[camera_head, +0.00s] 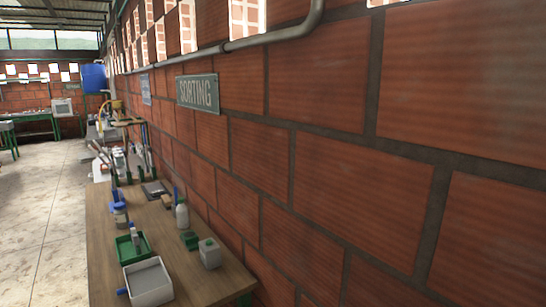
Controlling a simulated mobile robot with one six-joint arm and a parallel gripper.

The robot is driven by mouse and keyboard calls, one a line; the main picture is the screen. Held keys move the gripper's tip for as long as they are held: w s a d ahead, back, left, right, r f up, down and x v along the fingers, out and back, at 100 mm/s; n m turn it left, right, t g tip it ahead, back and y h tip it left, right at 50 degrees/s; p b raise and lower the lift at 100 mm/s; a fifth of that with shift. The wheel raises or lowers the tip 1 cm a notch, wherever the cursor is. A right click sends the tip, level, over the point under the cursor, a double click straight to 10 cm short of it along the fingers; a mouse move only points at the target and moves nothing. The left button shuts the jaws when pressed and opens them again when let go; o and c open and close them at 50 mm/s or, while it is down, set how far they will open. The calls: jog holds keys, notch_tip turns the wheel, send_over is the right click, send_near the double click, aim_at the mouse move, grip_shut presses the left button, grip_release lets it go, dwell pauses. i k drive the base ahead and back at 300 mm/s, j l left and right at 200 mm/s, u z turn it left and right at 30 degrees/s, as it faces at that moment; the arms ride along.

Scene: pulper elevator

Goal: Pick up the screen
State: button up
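A square, shallow white tray-like frame (149,283) with a grey inner face and a blue piece at its left side lies at the near end of the wooden table. It may be the screen; at this size I cannot tell whether its face is mesh. A green tray (125,252) with a grey object (135,238) in it sits just behind it. My gripper is not in view.
The wooden table (200,287) runs along the brick wall under a "SORTING" sign (198,92). A white bottle (182,217), a pale box (210,254) and a green block (190,240) stand right of the trays. Open floor (50,240) lies left.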

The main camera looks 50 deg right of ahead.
aim_at(152, 162)
jog(key=z, duration=0.55)
jog(key=i+j+u, duration=0.45)
jog(key=j, duration=0.25)
jog(key=i+j+u, duration=0.85)
jog(key=i, duration=0.3)
jog(key=i+z, duration=0.25)
jog(key=i, duration=0.3)
jog(key=i+z, duration=0.3)
jog(key=i, duration=0.25)
jog(key=i+j+z, duration=0.1)
jog(key=i+z, duration=0.15)
jog(key=i, duration=0.25)
jog(key=i+j+z, duration=0.25)
jog(key=i, duration=0.25)
